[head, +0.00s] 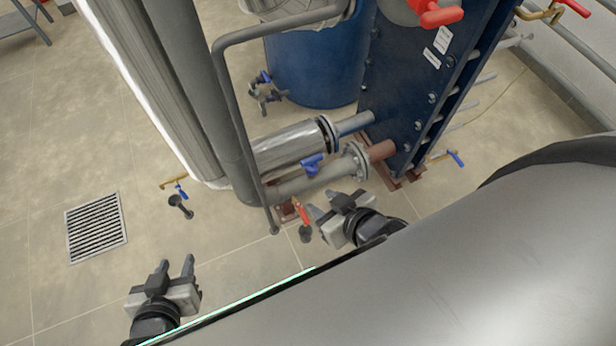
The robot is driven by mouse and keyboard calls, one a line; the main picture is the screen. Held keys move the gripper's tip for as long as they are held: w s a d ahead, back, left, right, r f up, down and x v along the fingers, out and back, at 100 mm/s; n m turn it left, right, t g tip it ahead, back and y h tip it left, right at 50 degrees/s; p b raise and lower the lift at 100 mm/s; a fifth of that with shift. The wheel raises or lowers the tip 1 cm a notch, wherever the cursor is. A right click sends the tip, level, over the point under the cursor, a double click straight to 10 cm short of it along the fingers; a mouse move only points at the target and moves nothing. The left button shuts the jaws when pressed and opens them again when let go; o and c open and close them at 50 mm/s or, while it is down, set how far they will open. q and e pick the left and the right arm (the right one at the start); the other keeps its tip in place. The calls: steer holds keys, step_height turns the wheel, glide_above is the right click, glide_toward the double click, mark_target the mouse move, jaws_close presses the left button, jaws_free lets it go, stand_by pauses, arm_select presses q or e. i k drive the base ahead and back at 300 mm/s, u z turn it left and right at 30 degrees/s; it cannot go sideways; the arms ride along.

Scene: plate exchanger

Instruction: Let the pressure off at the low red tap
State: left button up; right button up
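The low red tap (302,212) has a small red handle and sits low by the grey pipe, above a dark round drain cup (306,234) on the floor. My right gripper (320,203) is just right of the red handle, its fingers pointing up and left with a gap between them. It looks open and empty; I cannot tell whether a finger touches the handle. My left gripper (175,264) is at the lower left, over bare floor, its two fingers apart and nothing between them.
A large grey cylinder (460,250) fills the lower right. A thin grey rail (236,120) stands left of the tap. Blue-handled taps (181,190) (312,166) (455,158) and other red handles (436,14) are nearby. A floor grate (95,226) lies left; floor around it is clear.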

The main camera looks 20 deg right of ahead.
mark_target(298, 204)
steer(key=u, duration=2.15)
steer(key=i, duration=0.45)
steer(key=z, duration=2.3)
